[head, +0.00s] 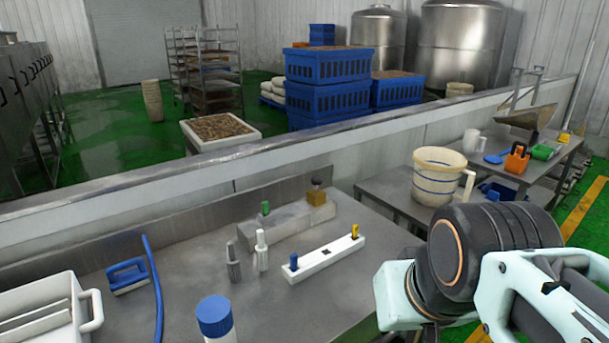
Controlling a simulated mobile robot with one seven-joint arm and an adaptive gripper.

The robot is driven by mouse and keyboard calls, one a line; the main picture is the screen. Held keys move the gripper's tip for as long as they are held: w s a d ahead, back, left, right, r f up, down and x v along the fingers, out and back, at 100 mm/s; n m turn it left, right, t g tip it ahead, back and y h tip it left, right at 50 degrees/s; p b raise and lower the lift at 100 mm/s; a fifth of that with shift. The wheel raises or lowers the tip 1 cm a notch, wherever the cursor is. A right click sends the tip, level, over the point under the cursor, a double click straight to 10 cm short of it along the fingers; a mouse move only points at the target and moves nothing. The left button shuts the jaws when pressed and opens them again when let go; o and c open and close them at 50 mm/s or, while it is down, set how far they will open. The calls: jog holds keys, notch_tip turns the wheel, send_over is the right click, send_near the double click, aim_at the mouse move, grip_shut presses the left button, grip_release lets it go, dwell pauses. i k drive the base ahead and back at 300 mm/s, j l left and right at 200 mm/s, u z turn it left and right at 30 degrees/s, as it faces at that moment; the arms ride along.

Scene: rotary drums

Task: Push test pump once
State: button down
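No part is plainly marked as the test pump. A grey block (285,226) on the steel bench carries a green-topped peg (265,208) at its left and a brass cube with a dark round knob (317,191) at its right. In front stand a grey pump-like piece (233,262) and a white one (261,250), both upright. A white bar (325,260) holds a blue peg (293,262) and a yellow peg (355,231). My arm's pale green and black links fill the lower right. My gripper's fingers do not show.
A blue-capped bottle (215,318), blue brush (127,276), blue hose (154,290) and white bin (45,310) stand on the bench. A low wall (330,142) runs behind. A cream bucket (438,176) is on the table at right. The bench's front middle is mostly clear.

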aim_at(315, 180)
jog(key=i+l+u, duration=0.25)
jog(key=i+l, duration=0.2)
jog(key=l, duration=0.2)
jog(key=i+l+u, duration=0.15)
jog(key=l, duration=0.25)
jog(key=i+l+u, duration=0.1)
jog(key=l, duration=0.25)
jog(key=i+l+u, duration=0.15)
jog(key=l, duration=0.25)
jog(key=i+l+u, duration=0.1)
jog(key=i+l, duration=0.15)
jog(key=l, duration=0.2)
jog(key=k+l+z, duration=0.2)
jog(key=k, duration=0.15)
jog(key=i+j+u, duration=0.2)
jog(key=i, duration=0.15)
